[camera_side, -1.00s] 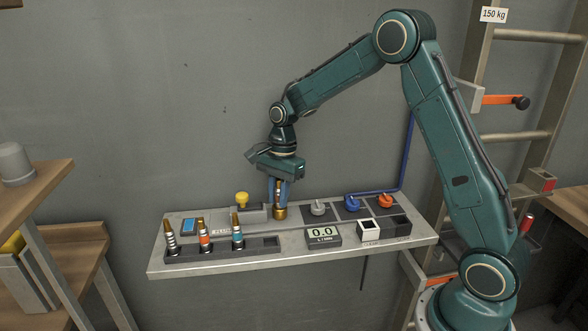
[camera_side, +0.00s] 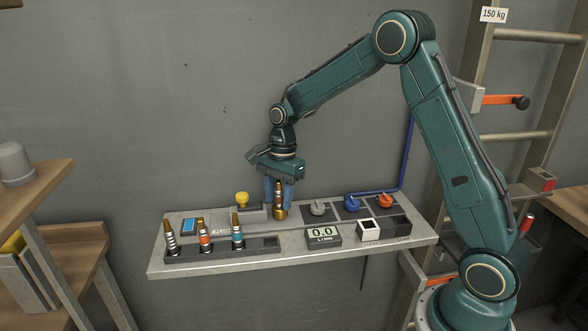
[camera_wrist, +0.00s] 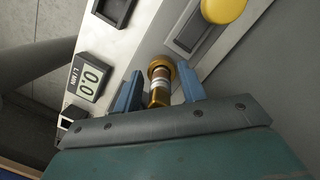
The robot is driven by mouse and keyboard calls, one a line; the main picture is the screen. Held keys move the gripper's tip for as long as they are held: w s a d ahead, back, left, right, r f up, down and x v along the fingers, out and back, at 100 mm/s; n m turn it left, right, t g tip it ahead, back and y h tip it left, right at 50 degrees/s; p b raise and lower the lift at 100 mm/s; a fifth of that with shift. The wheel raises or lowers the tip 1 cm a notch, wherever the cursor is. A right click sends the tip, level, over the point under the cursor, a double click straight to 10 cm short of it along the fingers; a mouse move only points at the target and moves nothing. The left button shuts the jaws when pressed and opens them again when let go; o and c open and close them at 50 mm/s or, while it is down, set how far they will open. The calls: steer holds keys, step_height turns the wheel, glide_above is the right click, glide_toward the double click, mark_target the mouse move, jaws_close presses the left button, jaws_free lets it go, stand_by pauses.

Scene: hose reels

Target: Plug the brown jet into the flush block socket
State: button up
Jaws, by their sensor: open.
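The brown jet (camera_side: 280,203) stands upright on the bench, just right of the block with the yellow knob. Its lower end meets a brass ring, and how deep it sits is hidden. In the wrist view the jet (camera_wrist: 159,92) shows its brass body and pale bands, with the brass ring (camera_wrist: 161,65) around its far end. My gripper (camera_side: 280,190) is open around the jet. In the wrist view the blue fingers of my gripper (camera_wrist: 158,92) stand on both sides of the jet, with gaps. The flush block (camera_side: 250,213) is partly hidden behind the jet and fingers.
A dark rack (camera_side: 218,251) at the front holds several banded jets, with an empty place at its right end. A yellow knob (camera_side: 242,198) stands close left of my gripper. A flow display (camera_side: 322,236) reads 0.0. Grey, blue and orange valve knobs (camera_side: 352,203) are on the right.

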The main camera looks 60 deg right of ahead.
step_height(320, 180, up, 12)
steer(key=d, duration=0.1)
steer(key=shift+d, duration=0.4)
stand_by(0.4)
steer(key=s+a+r+n+t, duration=0.1)
steer(key=s+a+r+n, duration=0.25)
steer(key=s, duration=0.35)
steer(key=s+a+r+n+t, duration=0.2)
steer(key=s+a+r+n, duration=0.15)
steer(key=s+n, duration=0.2)
steer(key=s+f+n+t+h, duration=0.1)
steer(key=s+f+n+t, duration=0.1)
steer(key=s+n, duration=0.7)
steer(key=s, duration=0.7)
steer(key=shift+a+f+t+h, duration=0.2)
steer(key=shift+f+t+h, duration=0.05)
steer(key=shift+t+h, duration=0.05)
steer(key=shift+w, duration=0.1)
